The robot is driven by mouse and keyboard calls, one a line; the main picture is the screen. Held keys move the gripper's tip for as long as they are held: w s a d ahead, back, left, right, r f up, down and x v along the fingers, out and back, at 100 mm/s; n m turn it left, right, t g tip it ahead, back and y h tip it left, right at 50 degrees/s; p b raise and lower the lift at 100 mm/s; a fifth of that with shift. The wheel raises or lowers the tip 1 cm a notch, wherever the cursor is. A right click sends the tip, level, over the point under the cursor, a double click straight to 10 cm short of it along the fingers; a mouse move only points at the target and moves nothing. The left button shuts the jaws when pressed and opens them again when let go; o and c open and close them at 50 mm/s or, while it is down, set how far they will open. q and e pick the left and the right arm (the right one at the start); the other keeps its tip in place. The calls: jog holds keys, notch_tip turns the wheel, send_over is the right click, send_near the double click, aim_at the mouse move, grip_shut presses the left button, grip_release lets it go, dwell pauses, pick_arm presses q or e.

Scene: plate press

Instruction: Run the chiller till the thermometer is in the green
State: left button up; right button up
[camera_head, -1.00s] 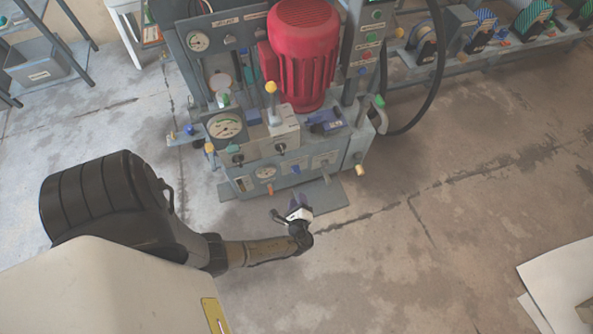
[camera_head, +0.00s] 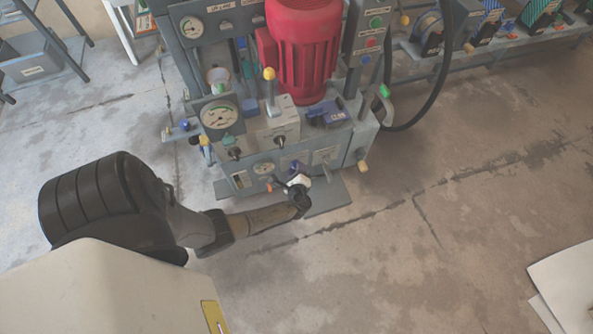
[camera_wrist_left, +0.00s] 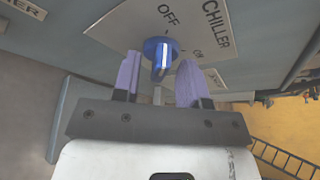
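The blue chiller knob (camera_wrist_left: 161,58) is on a grey panel with a plate (camera_wrist_left: 205,35) reading OFF and CHILLER in the left wrist view. My left gripper (camera_wrist_left: 159,66) is open, with its pale purple fingers on either side of the knob and no clear contact. In the head view my left gripper (camera_head: 298,181) is at the machine's lower front panel. I cannot tell which is the thermometer, nor read a green zone. My right gripper is not in view.
The floor (camera_head: 430,220) in front is clear.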

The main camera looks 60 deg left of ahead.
pick_arm(q)
grip_shut()
dwell(0.4)
